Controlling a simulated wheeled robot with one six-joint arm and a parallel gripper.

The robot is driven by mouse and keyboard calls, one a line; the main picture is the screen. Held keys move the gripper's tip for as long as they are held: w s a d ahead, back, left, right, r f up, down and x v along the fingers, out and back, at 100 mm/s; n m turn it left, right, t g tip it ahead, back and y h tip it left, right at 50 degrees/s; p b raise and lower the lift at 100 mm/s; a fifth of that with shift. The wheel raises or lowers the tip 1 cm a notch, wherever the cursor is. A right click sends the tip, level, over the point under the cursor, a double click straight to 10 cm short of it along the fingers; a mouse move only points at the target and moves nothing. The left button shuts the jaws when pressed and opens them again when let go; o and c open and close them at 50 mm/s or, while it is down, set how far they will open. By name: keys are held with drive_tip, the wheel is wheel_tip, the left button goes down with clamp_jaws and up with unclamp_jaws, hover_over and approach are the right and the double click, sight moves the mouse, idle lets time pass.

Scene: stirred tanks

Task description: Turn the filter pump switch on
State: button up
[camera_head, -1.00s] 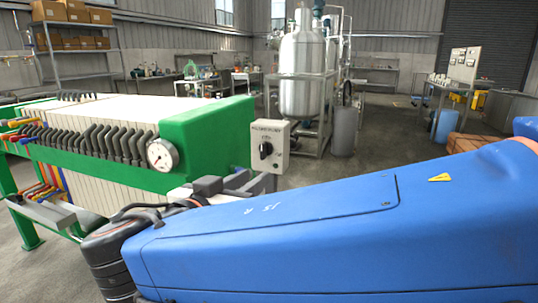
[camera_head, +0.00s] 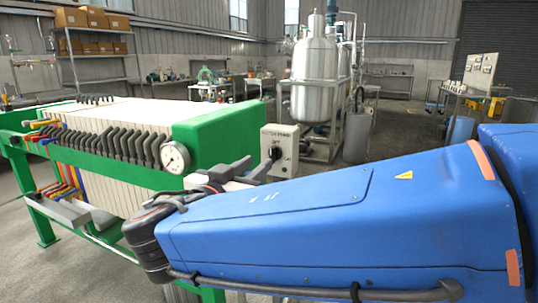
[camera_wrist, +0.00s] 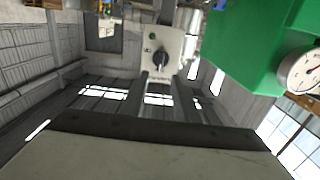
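The filter pump switch (camera_head: 276,153) is a black rotary knob on a pale grey box (camera_head: 290,153), on the right end of the green filter press. In the wrist view the knob (camera_wrist: 160,61) and box (camera_wrist: 172,42) appear upside down, just beyond the fingers. My gripper (camera_head: 250,168) is in front of and slightly left of the box in the head view. Its two dark fingers are apart and empty; the gap shows in the wrist view (camera_wrist: 168,88). The fingers look apart from the knob. The knob's exact angle is hard to tell.
The green filter press (camera_head: 215,130) with a round gauge (camera_head: 175,157) stands close left of the gripper. A steel stirred tank (camera_head: 313,75) and a grey drum (camera_head: 357,135) stand behind the box. Open floor (camera_head: 405,130) lies to the right.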

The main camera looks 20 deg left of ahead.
sight(271, 152)
drive_tip(key=w, duration=0.8)
drive_tip(key=shift+w+d, duration=0.1)
drive_tip(key=shift+d, duration=0.25)
clamp_jaws()
